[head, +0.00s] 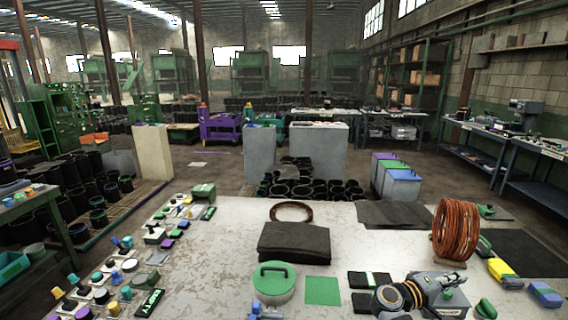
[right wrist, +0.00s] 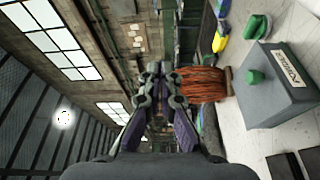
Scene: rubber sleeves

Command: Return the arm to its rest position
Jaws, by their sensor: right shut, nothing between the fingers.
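My right gripper (head: 448,281) is at the lower right of the head view, above the near part of the worktable. In the right wrist view my right gripper (right wrist: 153,72) has its fingers together with nothing between them. A grey box with a green knob (right wrist: 270,85) stands below and beside it; in the head view my gripper partly hides the box. The copper wire coil (right wrist: 203,84) shows just past the fingertips in the wrist view, apart from them as far as I can tell. My left gripper is not in view.
The worktable (head: 225,235) carries a coil of copper wire (head: 455,230), a black rubber stack (head: 294,242), a round green lid (head: 273,281) and a green square (head: 322,291). Small knobs and parts crowd its left side. Yellow and blue items lie at right.

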